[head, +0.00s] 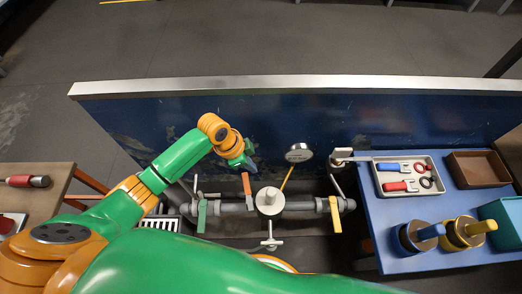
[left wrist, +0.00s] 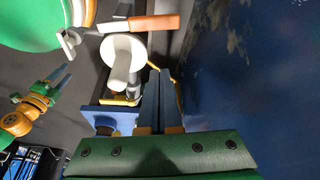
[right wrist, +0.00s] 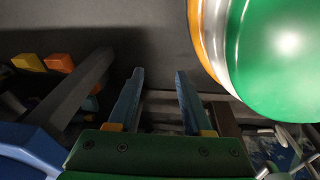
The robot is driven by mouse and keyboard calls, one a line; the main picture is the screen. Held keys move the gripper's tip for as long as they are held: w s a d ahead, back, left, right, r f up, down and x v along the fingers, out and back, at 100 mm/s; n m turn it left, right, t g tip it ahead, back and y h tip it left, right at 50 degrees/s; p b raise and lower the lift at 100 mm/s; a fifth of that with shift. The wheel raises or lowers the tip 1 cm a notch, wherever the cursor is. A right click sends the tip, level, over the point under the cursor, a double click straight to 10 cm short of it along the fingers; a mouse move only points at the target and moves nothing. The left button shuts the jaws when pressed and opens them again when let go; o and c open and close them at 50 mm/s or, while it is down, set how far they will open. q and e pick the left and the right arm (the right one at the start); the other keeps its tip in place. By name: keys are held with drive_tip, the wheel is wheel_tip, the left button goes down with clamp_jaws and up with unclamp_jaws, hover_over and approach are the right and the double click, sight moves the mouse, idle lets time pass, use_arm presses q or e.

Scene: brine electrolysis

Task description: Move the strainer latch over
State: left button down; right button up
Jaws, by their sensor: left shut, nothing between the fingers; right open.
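The strainer (head: 269,201) is a pale grey round-topped body in the middle of the grey pipe run. An orange-handled lever (head: 246,184), which looks like the latch, sticks up just left of it. The left wrist view shows the orange handle (left wrist: 153,23) at the top and the round strainer top (left wrist: 122,48) beside the fingers. My left gripper (head: 251,166) is shut and empty, just above the orange handle in the head view; contact cannot be told. My right gripper (right wrist: 157,74) is open and empty in the right wrist view, outside the head view.
At right, a blue table (head: 390,258) holds a tool tray (head: 408,194), a brown box (head: 478,169) and pots. A wooden table (head: 50,185) stands at left.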

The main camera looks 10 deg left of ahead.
sight(248, 191)
use_arm(q)
wheel_tip(248, 191, down, 9)
drive_tip(key=b, duration=0.5)
drive_tip(key=shift+w+a+r, duration=0.2)
drive_tip(key=shift+a, duration=0.15)
use_arm(e)
drive_tip(key=w+a, duration=0.2)
drive_tip(key=w+a+f, duration=0.1)
drive_tip(key=w, duration=0.1)
drive_tip(key=shift+a, duration=0.4)
drive_tip(key=shift+r, duration=0.15)
use_arm(q)
drive_tip(key=shift+a+n+p, duration=0.3)
drive_tip(key=shift+p, duration=0.2)
use_arm(e)
drive_tip(key=shift+s+d, duration=0.4)
drive_tip(key=shift+s, duration=0.05)
